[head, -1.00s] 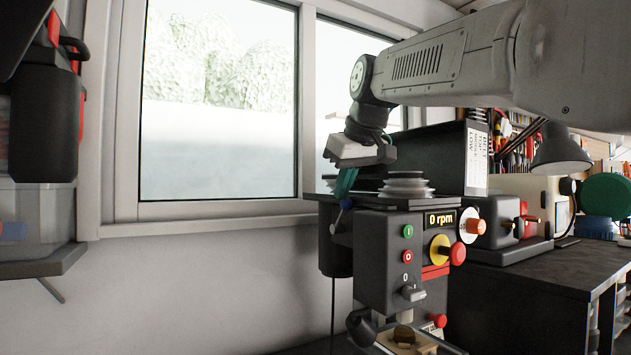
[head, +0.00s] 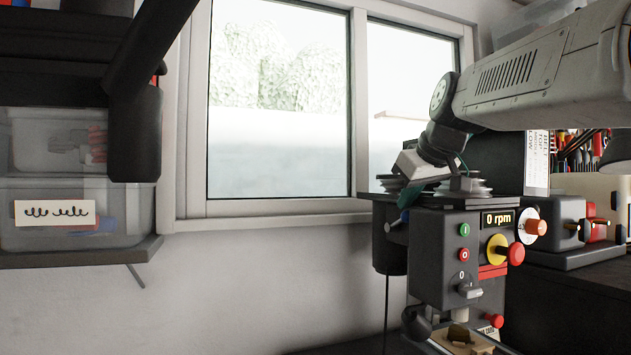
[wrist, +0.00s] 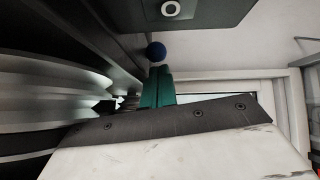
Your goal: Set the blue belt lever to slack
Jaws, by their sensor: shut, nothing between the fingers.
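The blue ball knob (wrist: 156,51) of the belt lever shows in the wrist view, just beyond my fingertips. I cannot tell whether they touch it. My gripper (wrist: 158,72) has teal fingers, closed together and empty. In the head view my gripper (head: 403,217) points down at the left side of the drill press head (head: 437,262), beside the pulleys. There the knob is mostly hidden or too small to make out; a pale bit of the lever (head: 388,228) shows left of the fingers. The lever's setting cannot be read.
Stepped pulleys (head: 468,187) stand close to the right of my gripper; they fill the left of the wrist view (wrist: 60,92). The press front has a "0 rpm" display (head: 498,219), buttons and knobs. A window (head: 280,110) is behind; a clear bin (head: 75,215) is left.

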